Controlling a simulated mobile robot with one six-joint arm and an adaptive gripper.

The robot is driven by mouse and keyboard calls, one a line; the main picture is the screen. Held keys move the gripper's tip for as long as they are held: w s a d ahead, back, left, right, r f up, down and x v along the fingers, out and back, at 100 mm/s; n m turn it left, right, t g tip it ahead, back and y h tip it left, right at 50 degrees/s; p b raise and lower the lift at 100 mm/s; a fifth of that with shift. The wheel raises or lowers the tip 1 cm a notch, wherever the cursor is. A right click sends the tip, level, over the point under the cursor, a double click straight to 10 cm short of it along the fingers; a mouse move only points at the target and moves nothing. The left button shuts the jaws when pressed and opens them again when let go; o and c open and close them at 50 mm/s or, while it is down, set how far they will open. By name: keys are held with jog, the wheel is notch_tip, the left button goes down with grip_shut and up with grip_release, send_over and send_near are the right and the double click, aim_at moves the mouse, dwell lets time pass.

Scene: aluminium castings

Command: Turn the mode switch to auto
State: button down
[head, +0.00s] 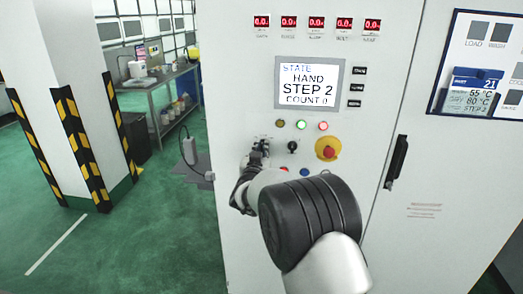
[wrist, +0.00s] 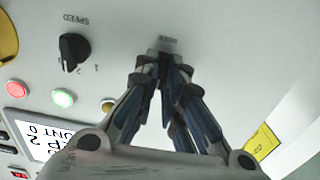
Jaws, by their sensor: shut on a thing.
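My gripper (head: 257,150) is at the left end of the switch row on the white control cabinet (head: 235,85). The screen (head: 308,82) reads STATE HAND, STEP 2, COUNT 0.
A black speed knob (head: 292,146) is close to the right of my gripper, and it shows in the wrist view (wrist: 73,50). A red emergency button (head: 328,152) on yellow is further right. Lamps (head: 301,125) sit above, buttons (head: 304,172) below. A black door handle (head: 396,160) sticks out.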

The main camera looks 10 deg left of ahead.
jog(key=shift+f+m+b, duration=0.1)
jog(key=shift+m+b, duration=0.2)
jog(key=shift+b, duration=0.05)
jog(key=shift+m+b, duration=3.9)
jog(key=shift+m, duration=0.3)
jog(key=c, duration=1.7)
grip_release()
jog(key=shift+s, duration=0.1)
